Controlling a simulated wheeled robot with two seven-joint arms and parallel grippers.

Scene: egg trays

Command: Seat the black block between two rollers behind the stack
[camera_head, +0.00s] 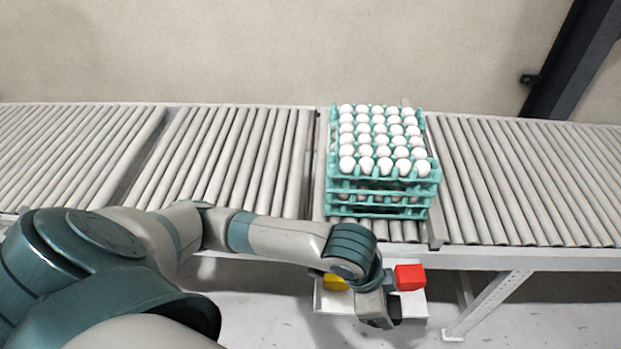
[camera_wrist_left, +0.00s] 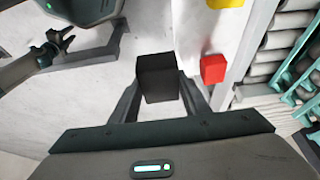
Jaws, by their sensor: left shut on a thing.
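My left gripper (camera_wrist_left: 158,98) is shut on the black block (camera_wrist_left: 157,76), which sits between its two fingers in the left wrist view. In the head view the left gripper (camera_head: 380,312) is in front of the conveyor, low over a pale shelf, and the block is hard to tell from the dark fingers. The stack (camera_head: 383,189) of teal trays, with white eggs in the top tray, stands on the rollers (camera_head: 392,231) beyond the gripper. The rollers directly behind the stack are mostly hidden by it.
A red block (camera_head: 410,277) and a yellow block (camera_head: 335,282) are at the pale shelf (camera_head: 333,302) below the conveyor's front edge. The conveyor rollers (camera_head: 530,180) right of the stack are bare, as are those on the left (camera_head: 235,150). A wall rises behind.

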